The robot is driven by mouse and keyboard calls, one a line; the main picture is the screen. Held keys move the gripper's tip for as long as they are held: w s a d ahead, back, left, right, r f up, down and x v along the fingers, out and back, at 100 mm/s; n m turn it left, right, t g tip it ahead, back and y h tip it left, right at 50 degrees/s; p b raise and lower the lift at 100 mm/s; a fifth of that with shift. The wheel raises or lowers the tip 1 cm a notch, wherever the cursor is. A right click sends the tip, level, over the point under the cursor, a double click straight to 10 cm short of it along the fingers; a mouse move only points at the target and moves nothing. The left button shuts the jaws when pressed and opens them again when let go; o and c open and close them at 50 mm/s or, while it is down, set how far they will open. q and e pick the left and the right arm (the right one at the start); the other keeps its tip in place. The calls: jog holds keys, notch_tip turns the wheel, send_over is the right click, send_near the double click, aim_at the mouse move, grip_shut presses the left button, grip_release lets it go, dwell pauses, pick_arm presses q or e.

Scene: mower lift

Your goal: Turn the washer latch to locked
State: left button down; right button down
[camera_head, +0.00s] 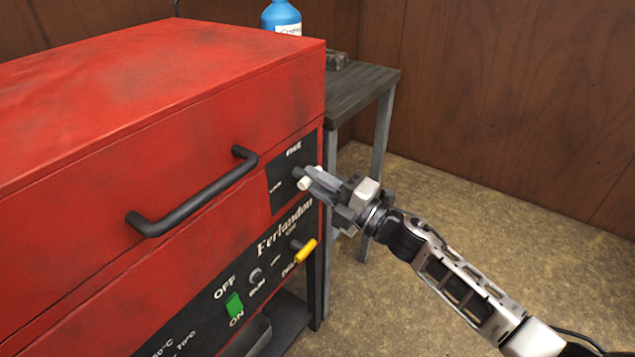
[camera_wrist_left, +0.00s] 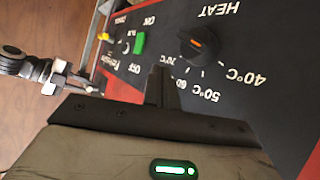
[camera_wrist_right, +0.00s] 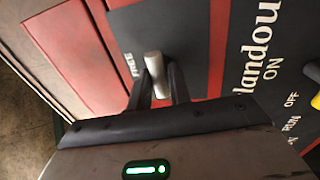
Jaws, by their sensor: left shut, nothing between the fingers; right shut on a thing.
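The red washer (camera_head: 225,95) fills the left of the head view. Its latch (camera_head: 304,183) has a pale handle on a small black panel (camera_head: 284,190) at the upper right of the front. My right gripper (camera_head: 312,181) is shut on the latch handle. In the right wrist view the pale latch handle (camera_wrist_right: 154,66) sits between the fingertips (camera_wrist_right: 160,80), with partly readable lettering beside it. My left gripper (camera_wrist_left: 163,85) is shut and empty in front of the lower control panel, near the heat dial (camera_wrist_left: 200,45). It is not in the head view.
A black bar handle (camera_head: 190,200) sticks out from the washer's front. Below are a green switch (camera_head: 234,305) and a yellow lever (camera_head: 306,250). A dark side table (camera_head: 365,85) and a blue bottle (camera_head: 281,17) stand behind. The floor at right is clear.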

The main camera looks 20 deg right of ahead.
jog(key=c, duration=1.3)
grip_release()
jog(key=v, duration=1.6)
